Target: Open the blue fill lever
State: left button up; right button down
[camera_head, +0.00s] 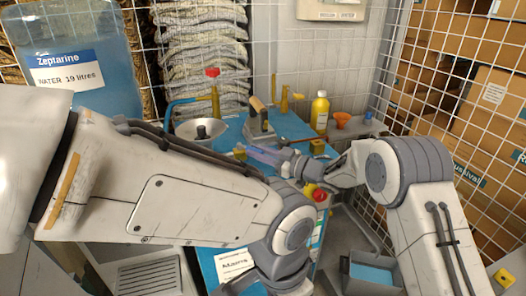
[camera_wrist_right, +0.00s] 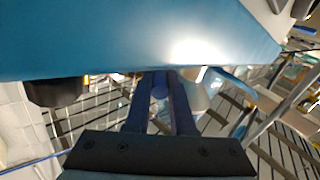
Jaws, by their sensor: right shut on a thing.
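My right gripper (camera_head: 254,151) reaches in from the right over the blue bench top, its bluish fingers pointing left toward a small brass fitting (camera_head: 240,152). In the right wrist view, the gripper (camera_wrist_right: 160,88) is shut, with a small blue piece (camera_wrist_right: 159,91) between its dark blue fingers. This piece looks like the blue fill lever, but most of it is hidden. My left arm crosses the front of the head view and bends down at the wrist; its fingers are not seen.
A steel bowl (camera_head: 187,128), a red-topped brass tap (camera_head: 214,95) and a blue curved pipe (camera_head: 178,105) stand behind my left arm. A yellow bottle (camera_head: 320,113) and an orange funnel (camera_head: 342,119) stand at the back right. Wire mesh (camera_head: 450,95) bounds the right side.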

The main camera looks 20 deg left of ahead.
dwell(0.3)
jog(key=c, duration=0.8)
grip_release()
jog(key=shift+o, duration=0.2)
jog(key=b+v, duration=0.1)
jog(key=v, duration=0.9)
jog(key=shift+d, duration=0.2)
